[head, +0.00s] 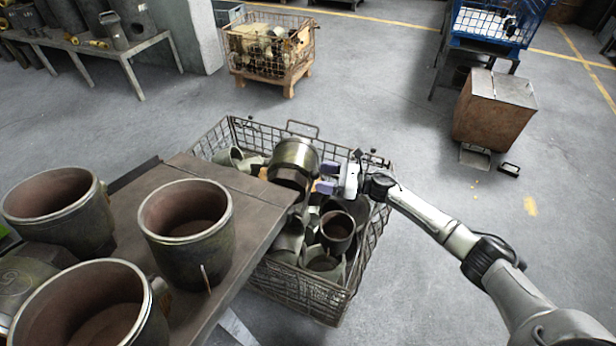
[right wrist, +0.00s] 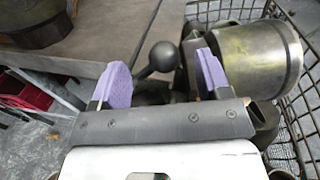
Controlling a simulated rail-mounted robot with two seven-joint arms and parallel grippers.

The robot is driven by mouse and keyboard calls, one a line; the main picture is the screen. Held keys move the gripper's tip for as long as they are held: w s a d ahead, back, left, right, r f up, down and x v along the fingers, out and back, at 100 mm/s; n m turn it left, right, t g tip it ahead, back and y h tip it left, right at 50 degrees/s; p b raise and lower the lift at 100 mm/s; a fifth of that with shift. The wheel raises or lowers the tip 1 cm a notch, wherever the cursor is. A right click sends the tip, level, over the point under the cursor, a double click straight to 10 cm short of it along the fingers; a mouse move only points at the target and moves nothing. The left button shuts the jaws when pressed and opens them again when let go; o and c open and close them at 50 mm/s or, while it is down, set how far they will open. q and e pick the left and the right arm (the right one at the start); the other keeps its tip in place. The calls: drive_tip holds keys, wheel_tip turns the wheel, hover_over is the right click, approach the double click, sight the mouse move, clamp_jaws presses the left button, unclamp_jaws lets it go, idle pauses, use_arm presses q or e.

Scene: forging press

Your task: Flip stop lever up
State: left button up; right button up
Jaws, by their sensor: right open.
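A lever with a black ball knob (right wrist: 164,56) and a dark rod shows in the right wrist view, and I take it to be the stop lever. Its rod slants from the knob down to the left. My right gripper (head: 326,179) is open above the wire crate in the head view. In the right wrist view its two purple pads (right wrist: 162,72) stand apart, with the knob between them in the picture. I cannot tell whether either pad touches it. I cannot make out the lever in the head view. My left gripper is not in view.
A wire crate (head: 345,306) holds several metal cylinders, one large one (head: 294,160) lying close to my gripper. A metal table (head: 246,200) with several hollow cylinders (head: 186,222) stands on the left. The floor at right is mostly free around a brown box (head: 487,125).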

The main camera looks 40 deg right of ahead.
sight(314, 176)
drive_tip(key=b+x, duration=0.1)
drive_tip(key=x, duration=0.4)
idle(0.3)
drive_tip(key=c, duration=1.2)
